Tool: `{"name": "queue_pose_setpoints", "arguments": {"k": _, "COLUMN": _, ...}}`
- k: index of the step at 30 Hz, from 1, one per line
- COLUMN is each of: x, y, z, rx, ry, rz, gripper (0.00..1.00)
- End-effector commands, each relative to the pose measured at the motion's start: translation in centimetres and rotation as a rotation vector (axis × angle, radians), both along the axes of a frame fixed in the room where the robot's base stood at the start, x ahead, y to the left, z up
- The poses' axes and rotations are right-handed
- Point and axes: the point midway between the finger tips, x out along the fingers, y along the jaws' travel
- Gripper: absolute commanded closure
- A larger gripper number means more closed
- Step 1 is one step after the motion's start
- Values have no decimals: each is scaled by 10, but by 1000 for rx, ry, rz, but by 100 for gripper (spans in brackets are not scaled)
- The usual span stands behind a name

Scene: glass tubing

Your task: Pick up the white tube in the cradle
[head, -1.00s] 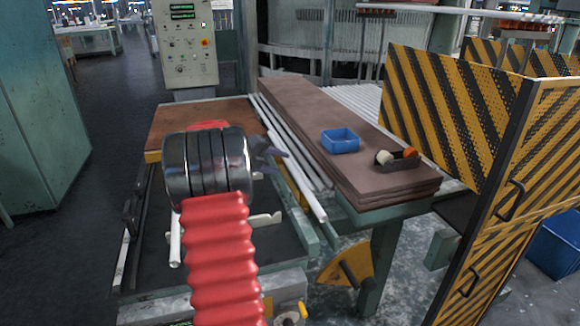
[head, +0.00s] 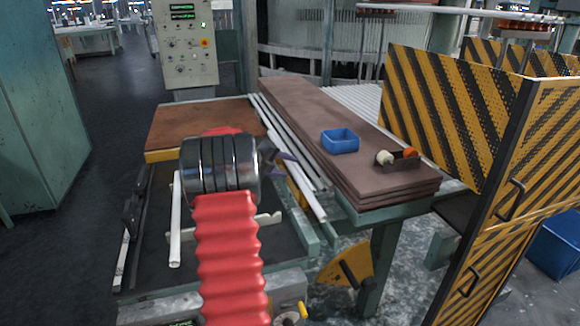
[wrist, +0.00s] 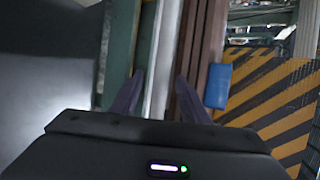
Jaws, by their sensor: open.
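A long white tube (head: 300,182) lies lengthwise beside the stacked brown boards, its near end sticking out past them. In the wrist view a white tube (wrist: 160,70) runs between the fingers, apparently the same one. My gripper (head: 284,160) is open, with dark purple fingers close to this tube. In the wrist view my gripper (wrist: 160,82) has one finger on each side of the tube's line; contact cannot be told. A second white tube (head: 175,225) lies left of my arm on the dark bed. Which support is the cradle is unclear, partly hidden by my arm.
The brown boards (head: 345,140) rise to the right, carrying a blue bin (head: 340,141) and a small dark tray (head: 400,161) of round items. A yellow-black striped guard (head: 440,110) stands farther right. A control panel (head: 186,45) stands behind.

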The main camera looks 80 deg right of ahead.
Motion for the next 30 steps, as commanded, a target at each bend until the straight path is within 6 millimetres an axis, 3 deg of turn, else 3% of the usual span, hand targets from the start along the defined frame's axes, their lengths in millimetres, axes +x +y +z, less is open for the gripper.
{"name": "queue_pose_setpoints", "arguments": {"k": 8, "x": 0, "y": 0, "z": 0, "rx": 0, "ry": 0, "rz": 0, "gripper": 58}}
{"name": "queue_pose_setpoints", "arguments": {"k": 25, "x": 1, "y": 1, "z": -1, "rx": 2, "ry": -1, "rz": 1, "gripper": 98}}
{"name": "queue_pose_setpoints", "arguments": {"k": 30, "x": 1, "y": 1, "z": -1, "rx": 1, "ry": -1, "rz": 2, "gripper": 100}}
